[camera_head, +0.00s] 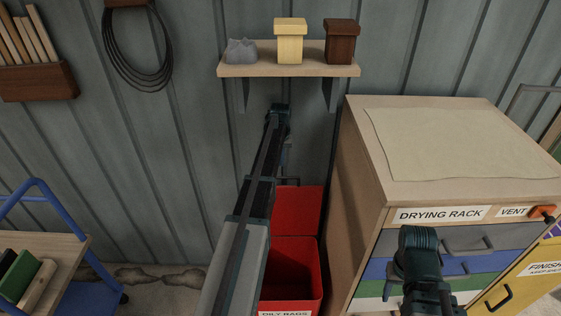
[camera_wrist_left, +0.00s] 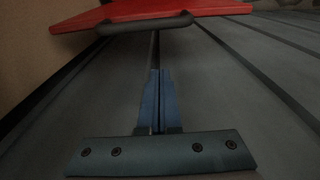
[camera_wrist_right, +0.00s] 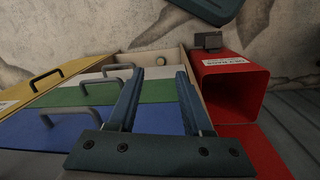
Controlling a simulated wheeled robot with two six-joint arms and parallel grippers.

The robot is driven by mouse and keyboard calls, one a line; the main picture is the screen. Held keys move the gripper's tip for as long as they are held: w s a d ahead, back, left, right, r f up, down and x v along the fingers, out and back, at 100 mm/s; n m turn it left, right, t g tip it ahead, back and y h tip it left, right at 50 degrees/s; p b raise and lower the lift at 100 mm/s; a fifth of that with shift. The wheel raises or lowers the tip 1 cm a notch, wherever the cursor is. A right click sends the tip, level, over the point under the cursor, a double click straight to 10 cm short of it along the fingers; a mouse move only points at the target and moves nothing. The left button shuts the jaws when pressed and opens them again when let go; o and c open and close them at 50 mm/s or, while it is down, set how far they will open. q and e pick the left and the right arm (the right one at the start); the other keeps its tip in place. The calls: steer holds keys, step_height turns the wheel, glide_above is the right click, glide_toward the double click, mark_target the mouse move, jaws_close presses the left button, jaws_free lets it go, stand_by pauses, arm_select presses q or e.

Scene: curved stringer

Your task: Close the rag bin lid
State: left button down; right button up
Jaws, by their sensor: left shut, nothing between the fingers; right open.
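The red rag bin (camera_head: 290,272) stands between the back wall and the drying rack, its mouth open. Its red lid (camera_head: 298,208) is raised behind the mouth, toward the wall. My left arm reaches over the bin, and my left gripper (camera_head: 286,158) is just above the lid's top edge. In the left wrist view my left gripper (camera_wrist_left: 158,74) is shut and empty, pointing toward the lid's edge (camera_wrist_left: 225,8) and its dark handle bar (camera_wrist_left: 145,25); contact is unclear. My right gripper (camera_wrist_right: 160,78) is open and empty in front of the drawers; the open bin (camera_wrist_right: 233,85) shows beside it.
The drying rack (camera_head: 365,150) with drawers stands right of the bin. A shelf (camera_head: 300,68) with a grey lump and two small boxes is on the wall above my left gripper. A blue-framed cart (camera_head: 60,250) is at the left; floor between it and the bin is clear.

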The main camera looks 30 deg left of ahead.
arm_select(q)
steer(key=s+d+f, duration=0.1)
steer(key=s+f+b, duration=0.1)
steer(key=s, duration=0.1)
steer(key=shift+d+f, duration=0.15)
steer(key=shift+d, duration=0.25)
arm_select(e)
step_height(320, 180, down, 2)
steer(key=shift+f, duration=0.1)
arm_select(q)
steer(key=shift+s, duration=0.1)
